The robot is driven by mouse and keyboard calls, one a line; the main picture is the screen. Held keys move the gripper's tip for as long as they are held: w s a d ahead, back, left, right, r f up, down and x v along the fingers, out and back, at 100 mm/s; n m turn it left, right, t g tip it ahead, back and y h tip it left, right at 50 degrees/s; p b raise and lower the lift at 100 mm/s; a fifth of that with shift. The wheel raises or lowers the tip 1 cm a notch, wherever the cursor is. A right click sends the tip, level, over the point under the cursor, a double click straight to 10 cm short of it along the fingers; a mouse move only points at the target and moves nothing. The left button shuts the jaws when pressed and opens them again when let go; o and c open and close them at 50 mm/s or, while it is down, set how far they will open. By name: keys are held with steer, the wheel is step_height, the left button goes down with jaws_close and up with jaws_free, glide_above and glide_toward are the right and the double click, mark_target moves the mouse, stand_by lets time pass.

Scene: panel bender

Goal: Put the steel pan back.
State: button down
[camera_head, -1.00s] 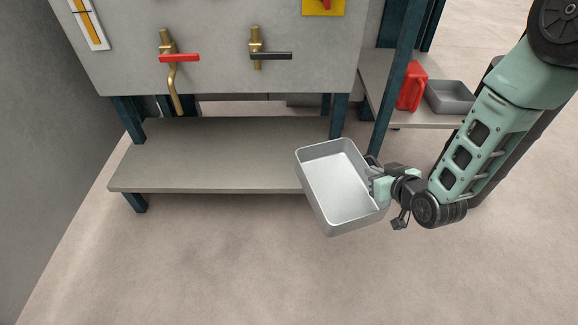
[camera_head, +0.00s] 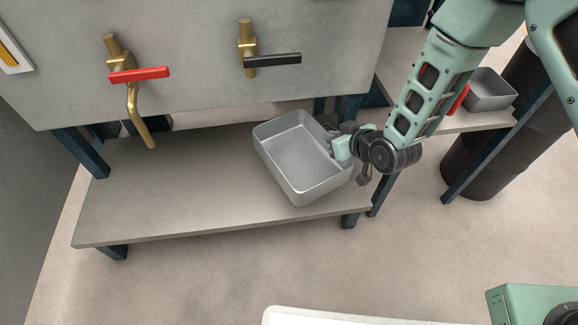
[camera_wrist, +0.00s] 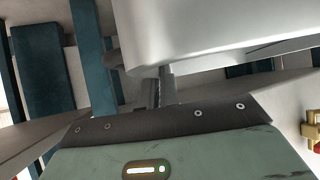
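The steel pan (camera_head: 302,160) is an empty grey rectangular pan with its open side up, slightly tilted in the head view. My gripper (camera_head: 334,143) is shut on its right-hand wall. The pan is over the right part of the low shelf (camera_head: 170,200) under the grey panel; I cannot tell whether its bottom touches the shelf. In the wrist view the pan's pale outer wall (camera_wrist: 210,25) fills the upper right, and a gripper finger (camera_wrist: 163,85) is against it. The far finger is hidden.
Above the shelf, a grey panel (camera_head: 200,40) carries a red-handled valve (camera_head: 140,74) with a bent brass spout and a black-handled valve (camera_head: 272,60). Another grey pan (camera_head: 490,90) and a partly hidden red container (camera_head: 458,100) stand on the right-hand shelf. The low shelf's left part is bare.

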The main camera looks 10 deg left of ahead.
mark_target(328, 160)
steer(key=shift+w+a+f, duration=0.15)
steer(key=shift+w+f, duration=0.05)
steer(key=shift+f, duration=0.1)
step_height(328, 160, down, 9)
steer(key=b, duration=0.5)
steer(key=shift+f, duration=0.15)
steer(key=shift+f, duration=0.2)
steer(key=c, duration=1.6)
jaws_free()
steer(key=shift+c, duration=0.2)
steer(key=shift+r, duration=0.15)
